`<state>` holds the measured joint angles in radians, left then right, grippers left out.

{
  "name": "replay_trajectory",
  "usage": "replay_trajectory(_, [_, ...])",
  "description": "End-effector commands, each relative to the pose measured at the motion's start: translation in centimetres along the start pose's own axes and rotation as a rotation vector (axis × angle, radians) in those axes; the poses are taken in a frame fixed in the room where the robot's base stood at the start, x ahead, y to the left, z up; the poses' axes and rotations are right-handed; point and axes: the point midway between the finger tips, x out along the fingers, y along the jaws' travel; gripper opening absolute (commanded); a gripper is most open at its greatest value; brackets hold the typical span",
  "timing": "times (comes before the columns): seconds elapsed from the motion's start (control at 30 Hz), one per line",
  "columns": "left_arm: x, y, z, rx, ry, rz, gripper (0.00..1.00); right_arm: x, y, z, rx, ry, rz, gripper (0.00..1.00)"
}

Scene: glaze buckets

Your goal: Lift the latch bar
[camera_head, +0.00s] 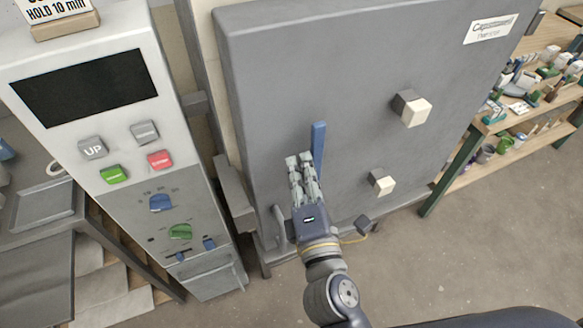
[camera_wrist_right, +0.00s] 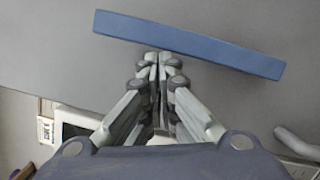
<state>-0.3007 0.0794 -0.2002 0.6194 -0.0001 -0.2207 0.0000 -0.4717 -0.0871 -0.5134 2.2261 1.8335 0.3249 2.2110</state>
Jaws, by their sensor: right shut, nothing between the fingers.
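The latch bar (camera_head: 318,146) is a blue bar on the grey kiln door (camera_head: 290,80), standing nearly upright in the head view. In the right wrist view the bar (camera_wrist_right: 190,42) runs across the top of the picture, sloping down to the right. My right gripper (camera_head: 299,160) is shut and empty, with its fingertips just left of the bar in the head view. In the right wrist view the fingertips (camera_wrist_right: 158,60) are close to the bar's lower edge; I cannot tell whether they touch it. My left gripper is not in view.
A control panel (camera_head: 100,130) with buttons and knobs stands left of the door. Two pale blocks (camera_head: 414,112) stick out of the door at right. A wooden shelf (camera_head: 540,110) with bottles and tools stands at far right. The floor (camera_head: 480,250) at lower right is clear.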

Motion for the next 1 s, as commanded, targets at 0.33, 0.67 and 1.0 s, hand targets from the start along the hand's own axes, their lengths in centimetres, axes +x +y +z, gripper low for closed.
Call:
replay_trajectory(0.33, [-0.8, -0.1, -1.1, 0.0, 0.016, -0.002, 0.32, 0.3, 0.2, 1.2, -0.003, 0.001, 0.001, 0.0])
replay_trajectory(0.67, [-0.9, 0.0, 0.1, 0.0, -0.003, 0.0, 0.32, 0.4, 0.2, 1.4, -0.004, 0.0, 0.001, 0.0])
replay_trajectory(1.0, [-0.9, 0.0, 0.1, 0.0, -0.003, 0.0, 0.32, 0.4, 0.2, 1.5, -0.004, -0.001, 0.001, 0.0])
